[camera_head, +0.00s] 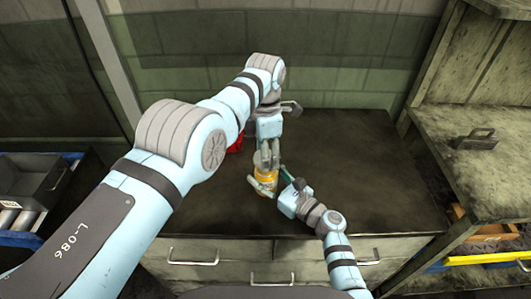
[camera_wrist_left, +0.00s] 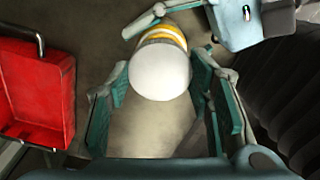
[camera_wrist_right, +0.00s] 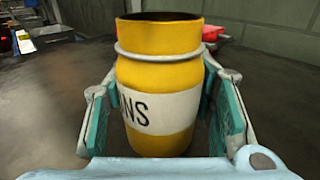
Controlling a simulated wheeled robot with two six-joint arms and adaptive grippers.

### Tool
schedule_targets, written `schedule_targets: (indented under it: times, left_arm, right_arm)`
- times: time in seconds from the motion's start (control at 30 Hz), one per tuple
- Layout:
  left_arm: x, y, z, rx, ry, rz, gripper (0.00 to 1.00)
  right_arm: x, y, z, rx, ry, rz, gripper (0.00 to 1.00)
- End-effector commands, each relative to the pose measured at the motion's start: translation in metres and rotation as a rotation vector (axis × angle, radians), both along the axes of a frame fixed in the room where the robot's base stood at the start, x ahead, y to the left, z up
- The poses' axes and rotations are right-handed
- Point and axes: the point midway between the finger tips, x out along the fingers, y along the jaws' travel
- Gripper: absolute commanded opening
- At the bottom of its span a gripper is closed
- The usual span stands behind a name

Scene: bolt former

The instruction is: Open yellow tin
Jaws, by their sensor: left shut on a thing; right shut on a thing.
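The yellow tin (camera_head: 264,184) stands on the dark bench top between my two grippers. In the right wrist view the tin (camera_wrist_right: 158,80) is upright, with a white label reading "NS", a grey ring around its upper part and a dark top. My left gripper (camera_head: 267,160) points down from above, its fingers at either side of a round white top (camera_wrist_left: 160,72), with the tin's yellow side beyond. I cannot tell whether this top is apart from the tin. My right gripper (camera_head: 272,184) is shut around the tin's body from the side.
A red tray (camera_wrist_left: 35,95) with a handle lies beside the left gripper, partly behind the arm in the head view. A dark crate (camera_head: 35,180) stands at the left. A shelf unit (camera_head: 470,150) with a small grey item stands at the right. The bench's right part is clear.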

Motion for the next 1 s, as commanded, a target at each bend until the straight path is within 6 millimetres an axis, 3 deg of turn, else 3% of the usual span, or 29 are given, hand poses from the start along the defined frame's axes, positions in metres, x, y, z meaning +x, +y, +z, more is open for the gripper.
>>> schedule_targets:
  times: [0.17,0.37,0.57,0.6,0.7,1.0]
  left_arm:
    - [0.001,0.0,0.007,-0.001,-0.001,0.0,0.14]
    - [0.001,0.0,0.038,0.0,-0.002,0.0,0.14]
    - [0.0,0.0,0.04,0.0,0.001,-0.001,0.14]
    - [0.0,0.0,0.04,0.0,0.001,-0.001,0.14]
    - [0.0,-0.001,0.04,0.0,0.001,-0.001,0.14]
    - [0.0,-0.001,0.04,0.0,0.001,-0.001,0.14]
  right_arm:
    - [0.0,0.0,0.0,0.001,0.001,0.001,0.0]
    - [0.0,0.0,0.0,0.0,0.0,0.001,0.0]
    - [0.0,0.0,0.0,0.0,0.0,0.001,0.0]
    - [0.0,0.0,0.0,0.0,0.0,0.001,0.56]
    - [0.0,0.0,0.0,0.001,-0.001,0.001,0.72]
    - [0.0,0.0,0.0,0.001,-0.001,0.0,0.73]
